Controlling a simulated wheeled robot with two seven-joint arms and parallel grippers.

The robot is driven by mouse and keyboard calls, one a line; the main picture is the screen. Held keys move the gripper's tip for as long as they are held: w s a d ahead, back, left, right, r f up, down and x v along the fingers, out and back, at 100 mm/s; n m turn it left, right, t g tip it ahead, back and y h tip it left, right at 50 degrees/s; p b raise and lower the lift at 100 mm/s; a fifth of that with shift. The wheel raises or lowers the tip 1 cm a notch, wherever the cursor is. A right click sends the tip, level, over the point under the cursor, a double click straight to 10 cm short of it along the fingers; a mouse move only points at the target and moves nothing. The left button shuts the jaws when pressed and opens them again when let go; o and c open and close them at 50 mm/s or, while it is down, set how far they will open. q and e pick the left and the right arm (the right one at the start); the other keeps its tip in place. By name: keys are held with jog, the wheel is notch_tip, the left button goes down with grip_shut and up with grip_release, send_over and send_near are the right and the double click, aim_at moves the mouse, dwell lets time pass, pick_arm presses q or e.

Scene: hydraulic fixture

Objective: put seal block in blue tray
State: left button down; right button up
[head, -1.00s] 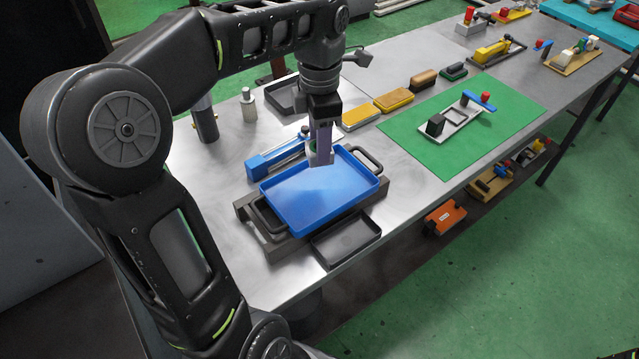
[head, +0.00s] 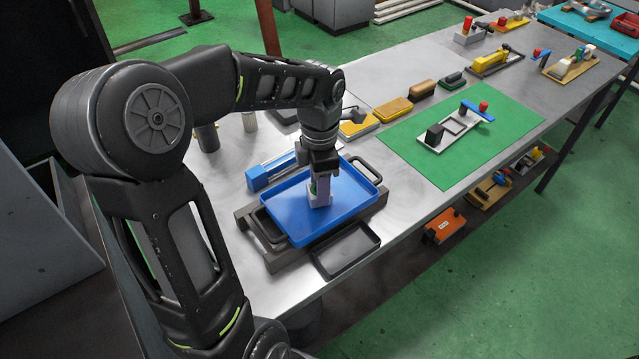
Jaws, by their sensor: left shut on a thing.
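The blue tray (head: 290,215) sits on a dark grey fixture (head: 265,255) on the metal bench. My right gripper is out of view.
A blue cylinder-like part (head: 270,172) lies behind the tray. A black shallow tray (head: 345,250) is in front. Yellow (head: 393,109) and brown blocks stand behind a green mat (head: 470,150) with a small fixture.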

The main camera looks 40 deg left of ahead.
pick_arm(q)
jog(key=shift+f, duration=0.2)
jog(key=shift+f, duration=0.25)
jog(key=c, duration=0.8)
grip_release()
jog(key=shift+r, duration=0.1)
jog(key=shift+o, duration=0.2)
jog(key=shift+r, duration=0.1)
notch_tip(320, 180, up, 12)
jog(key=shift+b, duration=0.35)
